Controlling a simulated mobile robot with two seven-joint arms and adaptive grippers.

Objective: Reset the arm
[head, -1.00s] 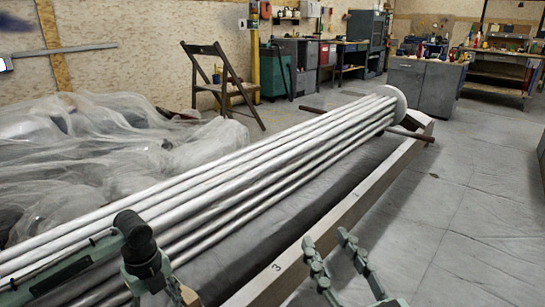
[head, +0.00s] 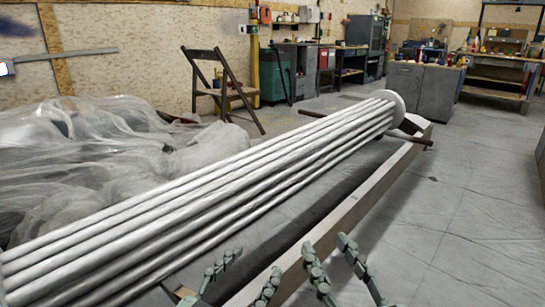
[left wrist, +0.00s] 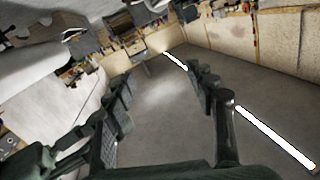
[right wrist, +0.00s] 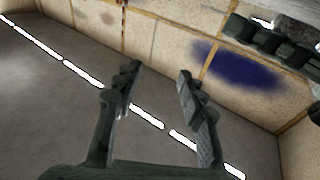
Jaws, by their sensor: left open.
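My left gripper (head: 247,268) is at the bottom middle of the head view, in front of the grey beam. In the left wrist view (left wrist: 160,78) its two fingers are spread with nothing between them. My right gripper (head: 331,250) is just to its right in the head view. In the right wrist view (right wrist: 158,76) its fingers are also apart and empty. Dark finger-like links of what looks like my left gripper show at the top right of the right wrist view. Most of both arms is outside the head view.
A bundle of long pale rods (head: 205,195) with a round end disc (head: 391,101) lies along a long beam (head: 345,212). Crumpled plastic sheeting (head: 100,150) is at left. A wooden chair (head: 222,85) and workbenches (head: 420,85) stand behind. The floor (head: 460,230) at right is clear.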

